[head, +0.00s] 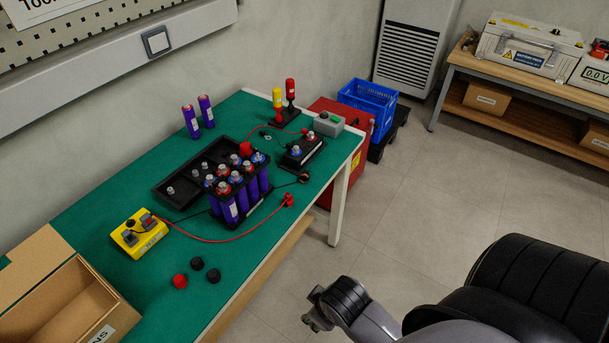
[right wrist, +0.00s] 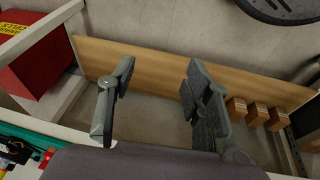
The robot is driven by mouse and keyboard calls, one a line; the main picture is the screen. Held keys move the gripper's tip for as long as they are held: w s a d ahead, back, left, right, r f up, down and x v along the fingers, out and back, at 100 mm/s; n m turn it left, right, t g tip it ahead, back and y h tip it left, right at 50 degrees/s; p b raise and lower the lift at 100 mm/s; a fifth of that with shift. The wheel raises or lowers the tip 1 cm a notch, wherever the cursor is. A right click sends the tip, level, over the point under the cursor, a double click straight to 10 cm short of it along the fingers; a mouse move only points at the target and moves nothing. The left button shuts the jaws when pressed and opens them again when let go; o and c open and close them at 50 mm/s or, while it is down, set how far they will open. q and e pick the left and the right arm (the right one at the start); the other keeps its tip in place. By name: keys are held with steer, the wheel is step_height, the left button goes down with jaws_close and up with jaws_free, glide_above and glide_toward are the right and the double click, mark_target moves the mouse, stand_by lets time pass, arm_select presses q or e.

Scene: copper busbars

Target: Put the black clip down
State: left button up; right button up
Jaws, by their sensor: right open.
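The black clip (head: 304,177) lies on the green table top (head: 95,215) near its right edge, beside the block of purple cells (head: 238,192). A thin black lead runs from it towards the yellow meter (head: 139,234). A red clip (head: 288,200) on a red lead lies just in front of it. My right gripper (head: 322,306) is off the table's front edge, over the floor, apart from both clips. In the right wrist view its two fingers (right wrist: 158,85) are spread with nothing between them. My left gripper is not in view.
A black tray (head: 172,192), two loose purple cells (head: 198,118), a screwdriver stand (head: 283,113) and a cardboard box (head: 62,300) are on the table. Red and black caps (head: 197,264) lie near its front. A blue crate (head: 367,105) stands beyond. Open floor lies right.

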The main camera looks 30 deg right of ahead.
steer(key=w+d+r+n+t+h, duration=0.1)
steer(key=w+d+r+n+h, duration=0.15)
steer(key=w+r+n, duration=0.2)
steer(key=n+t+h, duration=0.5)
steer(key=n+h, duration=0.2)
steer(key=n, duration=1.1)
glide_toward(304, 175)
steer(key=shift+n+x, duration=0.25)
steer(key=shift+x, duration=0.95)
steer(key=x, duration=0.6)
steer(key=shift+w+d+f+b, duration=0.1)
steer(key=shift+d+f+b, duration=0.1)
steer(key=shift+b, duration=0.2)
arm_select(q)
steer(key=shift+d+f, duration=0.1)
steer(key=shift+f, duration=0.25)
arm_select(e)
steer(key=shift+a, duration=0.1)
steer(key=shift+c, duration=0.6)
steer(key=c, duration=0.9)
steer(key=shift+o, duration=0.2)
steer(key=shift+r, duration=0.1)
